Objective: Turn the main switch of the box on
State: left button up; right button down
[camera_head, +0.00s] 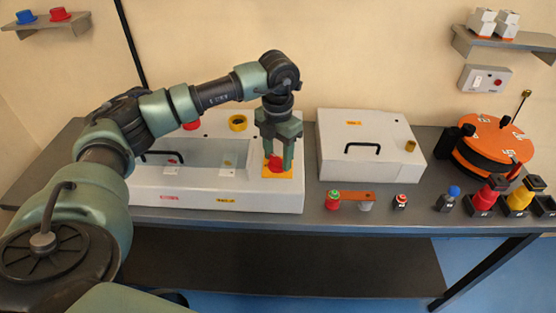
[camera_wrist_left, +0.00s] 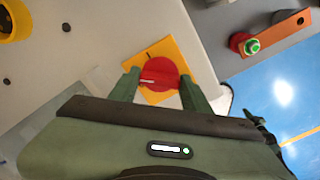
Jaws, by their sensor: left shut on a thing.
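The main switch is a red rotary knob (camera_head: 275,163) on a yellow square plate (camera_head: 290,174), on the right end of the long white box (camera_head: 250,197). My left gripper (camera_head: 278,160) points down at it with its fingers around the knob. In the left wrist view my gripper (camera_wrist_left: 160,84) has one finger on each side of the red knob (camera_wrist_left: 158,72), shut on it. A white mark shows on the knob and a dark mark on the yellow plate (camera_wrist_left: 178,50). My right gripper is not in view.
A white lidded box (camera_head: 335,165) with a black handle stands right of the switch box. A red-green button piece on an orange bar (camera_head: 357,194) lies in front. An orange round device (camera_head: 490,140) and several small blocks are at the right.

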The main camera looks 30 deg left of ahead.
aim_at(278, 158)
pick_arm(q)
jog(key=m+b, duration=0.2)
jog(key=m, duration=0.3)
jog(key=shift+m+b, duration=0.3)
jog(key=shift+r+m+b, duration=0.1)
jog(key=shift+m+b, duration=0.65)
jog(key=shift+m, duration=1.35)
jog(key=o, duration=1.4)
jog(key=shift+c, duration=0.2)
notch_tip(278, 158, up, 8)
jog(key=shift+f+b, duration=0.1)
jog(key=shift+b, duration=0.5)
